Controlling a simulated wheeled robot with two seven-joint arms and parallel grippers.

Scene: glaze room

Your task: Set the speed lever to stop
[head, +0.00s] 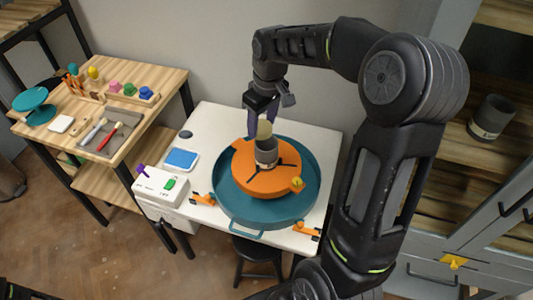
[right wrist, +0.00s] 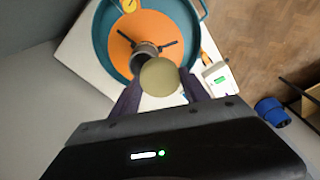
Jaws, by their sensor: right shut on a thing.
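A white control box (head: 162,186) sits at the front left corner of the white table. A small purple lever (head: 141,170) stands at its left end, and a green part (head: 170,184) is on its face. I cannot read any lever markings. The box also shows in the right wrist view (right wrist: 216,75), where the purple lever is not clear. My right gripper (head: 262,125) is away from the box, over the wheel, shut on an olive round thing (right wrist: 162,78). It is just above a dark grey cup (head: 266,153), and I cannot tell if they touch. My left gripper is not in view.
The cup stands on an orange disc (head: 250,174) inside a teal basin (head: 225,197). A blue-topped pad (head: 181,159) and a dark oval thing (head: 185,134) lie behind the box. A wooden bench (head: 148,83) with tools is at left, shelves at right.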

